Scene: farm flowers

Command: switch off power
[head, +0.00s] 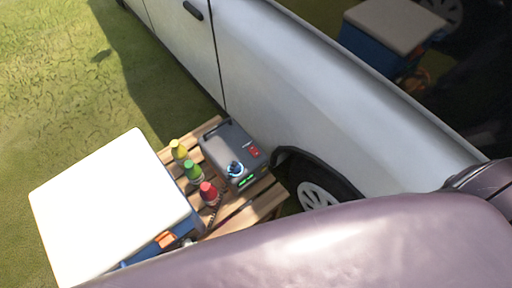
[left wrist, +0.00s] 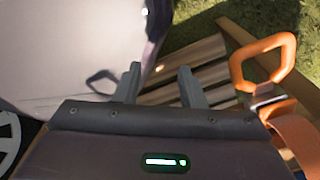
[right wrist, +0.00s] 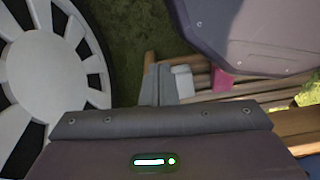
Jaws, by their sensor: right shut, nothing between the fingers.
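A dark grey power box (head: 226,146) sits on a slatted wooden table beside the white vehicle. Its face has a round knob (head: 235,169) ringed in glowing blue, a red switch (head: 254,152) and a lit green display (head: 247,182). Which way the switch is set is too small to tell. My left gripper (left wrist: 160,88) has its fingers apart and empty, over wooden slats, with an orange handle to its right. My right gripper (right wrist: 157,85) has its fingers together, pointing towards wooden slats beside a wheel. Neither gripper's fingers show in the head view, and the power box is not clear in either wrist view.
Yellow (head: 179,150), green (head: 193,172) and red (head: 209,193) bottles stand left of the box. A white-lidded blue cooler (head: 110,205) with an orange handle is further left. The white vehicle (head: 290,80) borders the table. My own mauve arm covers the bottom right; grass is clear upper left.

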